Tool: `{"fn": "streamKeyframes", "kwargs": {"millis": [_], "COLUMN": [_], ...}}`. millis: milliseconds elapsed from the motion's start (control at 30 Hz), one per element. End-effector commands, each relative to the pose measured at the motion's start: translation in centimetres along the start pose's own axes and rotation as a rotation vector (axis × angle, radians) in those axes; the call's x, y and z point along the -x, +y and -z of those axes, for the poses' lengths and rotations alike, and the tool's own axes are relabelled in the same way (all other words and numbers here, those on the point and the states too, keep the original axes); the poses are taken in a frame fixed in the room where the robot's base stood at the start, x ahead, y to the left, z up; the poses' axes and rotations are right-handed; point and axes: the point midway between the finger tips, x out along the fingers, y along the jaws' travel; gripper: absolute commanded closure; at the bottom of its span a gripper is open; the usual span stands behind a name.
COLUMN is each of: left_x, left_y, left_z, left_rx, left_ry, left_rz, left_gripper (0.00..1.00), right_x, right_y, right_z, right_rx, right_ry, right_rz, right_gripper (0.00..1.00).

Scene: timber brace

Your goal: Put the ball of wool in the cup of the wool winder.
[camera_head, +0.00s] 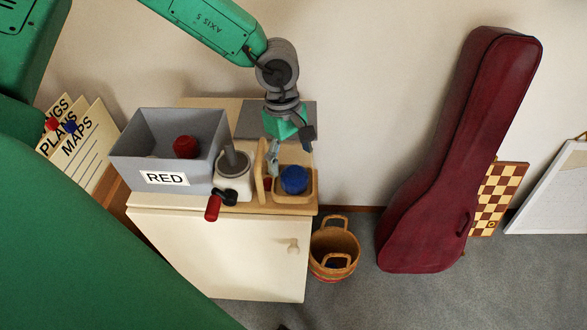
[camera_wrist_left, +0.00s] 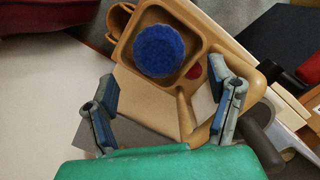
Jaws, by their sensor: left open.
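A blue ball of wool (camera_head: 294,180) sits in the square compartment of a wooden tray (camera_head: 311,197) on the cabinet; it also shows in the left wrist view (camera_wrist_left: 158,50). A red ball (camera_head: 186,146) lies in a grey box (camera_head: 124,165) labelled RED. The wool winder (camera_head: 233,175), with a grey cup, an upright spindle and a red-handled crank (camera_head: 213,207), stands between box and tray. My left gripper (camera_head: 290,147) is open and empty above the tray, its fingers (camera_wrist_left: 165,105) apart and short of the blue ball. My right gripper is not in view.
A wooden upright (camera_head: 260,170) rises at the tray's left side, close to my left gripper. A wicker basket (camera_head: 334,250) stands on the floor right of the cabinet (camera_head: 220,250). A dark red instrument case (camera_head: 455,155) leans on the wall.

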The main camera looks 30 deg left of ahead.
Motion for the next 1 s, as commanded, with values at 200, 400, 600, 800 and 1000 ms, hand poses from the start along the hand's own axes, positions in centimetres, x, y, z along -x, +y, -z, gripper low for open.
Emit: {"fn": "streamKeyframes", "kwargs": {"millis": [200, 400, 600, 800, 1000], "left_x": [4.3, 6.1, 6.3, 6.2, 6.2], "left_y": [0.1, 0.0, 0.0, 0.0, 0.0], "left_z": [0.0, -0.1, -0.1, -0.1, -0.1], "left_rx": [0.000, -0.001, -0.001, -0.001, -0.001], "left_ry": [-0.002, -0.001, -0.001, -0.001, -0.001], "left_rz": [-0.001, 0.001, 0.002, 0.002, 0.002], "left_gripper": [0.25, 0.25, 0.25, 0.25, 0.25], "right_x": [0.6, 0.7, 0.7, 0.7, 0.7], "right_y": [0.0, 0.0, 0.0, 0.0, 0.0], "right_z": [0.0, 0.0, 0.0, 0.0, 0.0], "right_rx": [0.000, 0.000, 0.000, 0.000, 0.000], "right_ry": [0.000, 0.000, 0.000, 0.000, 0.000], "right_rz": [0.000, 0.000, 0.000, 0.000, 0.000], "right_gripper": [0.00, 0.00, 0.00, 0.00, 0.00]}}
